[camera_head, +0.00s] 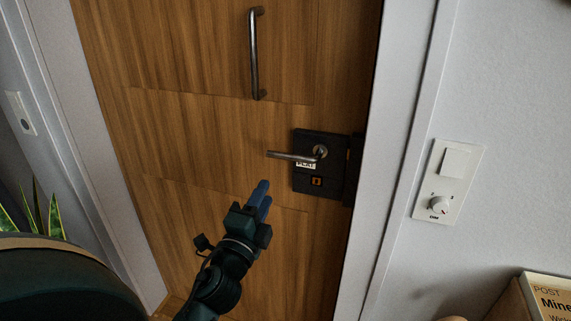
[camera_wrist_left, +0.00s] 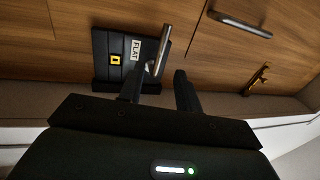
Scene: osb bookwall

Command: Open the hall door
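The wooden hall door (camera_head: 190,130) stands shut in its white frame in the head view. Its metal lever handle (camera_head: 290,156) sits level on a black lock plate (camera_head: 318,183) near the right edge. A vertical pull bar (camera_head: 254,55) is higher up. My left gripper (camera_head: 261,192) is below and left of the lever, apart from it. In the left wrist view its two fingers (camera_wrist_left: 158,86) are spread with nothing between them; the lever (camera_wrist_left: 160,48) and lock plate (camera_wrist_left: 113,60) show beyond the fingertips. My right gripper is out of view.
A white switch panel with a dimmer knob (camera_head: 439,204) is on the wall right of the frame. A box or book (camera_head: 548,295) is at the lower right. Plant leaves (camera_head: 42,212) are at the left. A small brass fitting (camera_wrist_left: 257,79) shows in the wrist view.

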